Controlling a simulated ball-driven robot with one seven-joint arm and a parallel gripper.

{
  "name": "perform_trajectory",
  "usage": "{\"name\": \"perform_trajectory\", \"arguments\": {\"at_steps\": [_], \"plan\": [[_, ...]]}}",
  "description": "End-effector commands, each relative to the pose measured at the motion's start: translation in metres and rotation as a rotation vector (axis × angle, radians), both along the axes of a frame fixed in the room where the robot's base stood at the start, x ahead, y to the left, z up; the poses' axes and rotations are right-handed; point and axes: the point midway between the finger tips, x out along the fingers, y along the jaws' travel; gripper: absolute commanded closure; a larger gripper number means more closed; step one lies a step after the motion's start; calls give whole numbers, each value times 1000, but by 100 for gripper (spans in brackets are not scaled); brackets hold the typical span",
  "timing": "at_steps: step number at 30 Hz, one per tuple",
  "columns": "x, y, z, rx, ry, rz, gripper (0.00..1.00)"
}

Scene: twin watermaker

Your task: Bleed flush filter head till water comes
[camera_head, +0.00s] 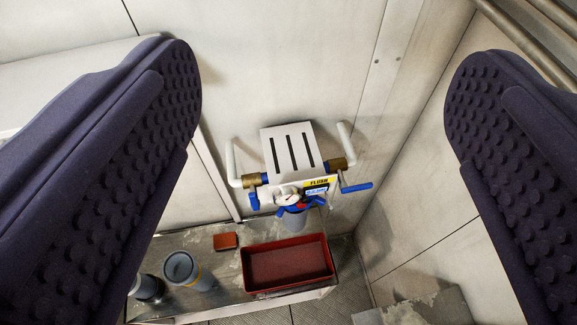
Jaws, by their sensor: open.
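The flush filter head (297,199) is mounted on the wall under a slotted light-grey bracket (288,150), in the middle of the view. It has a blue collar, a grey housing below, and a yellow FLUSH label (316,183) with a blue label under it. A blue lever handle (356,188) points right and another blue handle (254,200) hangs at the left, each beside a brass fitting. Small details on the head are too small to tell. My gripper (322,105) is open and empty, its two dark padded fingers wide apart at the sides, well short of the filter head.
A red tray (287,282) lies below the head on a worn ledge. A small red-brown block (225,241) and two grey cylindrical cups (182,269) (147,288) stand left. White pipes (234,165) flank the bracket. Metal pipes (540,35) run at upper right.

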Motion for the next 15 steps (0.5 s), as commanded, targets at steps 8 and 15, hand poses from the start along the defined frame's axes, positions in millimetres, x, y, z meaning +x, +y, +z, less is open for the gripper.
{"name": "perform_trajectory", "arguments": {"at_steps": [8,15], "plan": [[0,0,0,0,0,0,83],[0,0,0,0,0,0,100]]}}
